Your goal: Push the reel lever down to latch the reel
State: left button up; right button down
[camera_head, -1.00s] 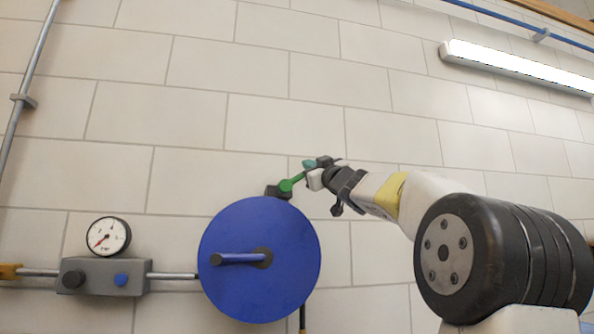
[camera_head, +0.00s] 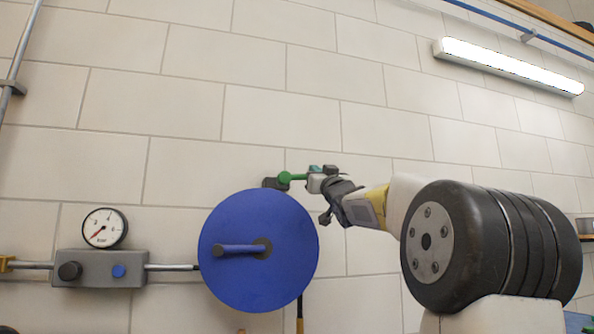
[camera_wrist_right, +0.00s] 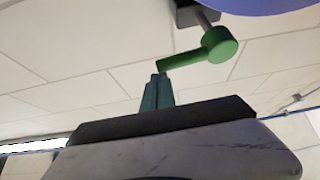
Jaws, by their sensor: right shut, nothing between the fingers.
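The green reel lever (camera_head: 293,177) sits on a dark block at the upper right edge of the blue reel (camera_head: 250,289). Its handle points right and lies about level in the head view. The lever also shows in the wrist view (camera_wrist_right: 204,53), with its round hub at the right and its free end at the left. My right gripper (camera_head: 312,171) is shut and empty at the lever's free end. Its teal fingertips (camera_wrist_right: 158,82) meet or nearly meet that end; exact contact is hard to tell. My left gripper is not in view.
A gauge (camera_head: 104,228) stands on a grey valve block (camera_head: 97,270) left of the reel, with pipes on both sides. A crank handle (camera_head: 238,248) sticks out from the reel's face. The tiled wall above the lever is clear. A lamp (camera_head: 510,66) hangs at upper right.

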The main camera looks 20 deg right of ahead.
jog(key=shift+f, duration=0.55)
jog(key=shift+d+f, duration=0.1)
